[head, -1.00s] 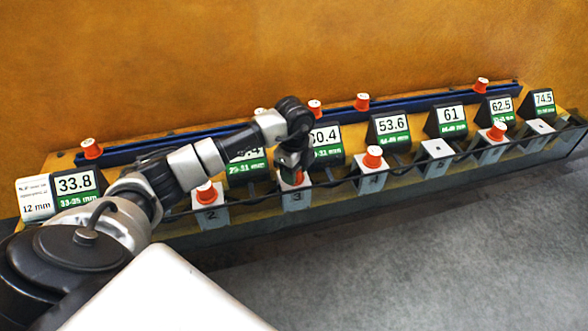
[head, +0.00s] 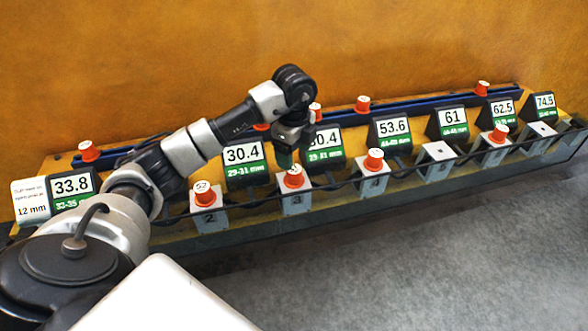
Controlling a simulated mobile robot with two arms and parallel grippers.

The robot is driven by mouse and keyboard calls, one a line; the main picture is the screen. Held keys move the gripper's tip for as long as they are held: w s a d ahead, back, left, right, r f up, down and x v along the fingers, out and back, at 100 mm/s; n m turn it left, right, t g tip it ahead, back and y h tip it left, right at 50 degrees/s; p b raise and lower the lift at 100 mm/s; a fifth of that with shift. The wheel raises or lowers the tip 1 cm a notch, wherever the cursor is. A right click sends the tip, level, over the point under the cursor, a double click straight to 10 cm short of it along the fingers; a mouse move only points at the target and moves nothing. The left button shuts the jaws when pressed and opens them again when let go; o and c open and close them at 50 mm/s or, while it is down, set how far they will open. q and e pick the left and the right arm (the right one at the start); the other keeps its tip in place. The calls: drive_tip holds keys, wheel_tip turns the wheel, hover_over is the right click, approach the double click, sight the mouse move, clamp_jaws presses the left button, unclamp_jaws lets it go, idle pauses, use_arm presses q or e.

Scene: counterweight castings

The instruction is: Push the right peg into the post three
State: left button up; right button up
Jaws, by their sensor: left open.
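Post three (head: 297,204) is a light grey block marked 3 in the front row. An orange peg (head: 294,178) with a pale top stands upright in its top. My left gripper (head: 286,160) points down just behind and above this peg. It is open and appears clear of the peg, with nothing visible between its fingers. Post two (head: 210,219) and post four (head: 373,185) also carry orange pegs. My right gripper is out of view.
A blue rail (head: 420,103) at the back holds several more orange pegs. Displays stand between rail and posts, including one reading 53.6 (head: 391,129). A dark cable or bar runs along the posts. A 12 mm card (head: 32,201) stands at left. Grey floor in front is clear.

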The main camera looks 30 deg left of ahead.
sight(294, 169)
use_arm(q)
drive_tip(key=shift+r, duration=1.8)
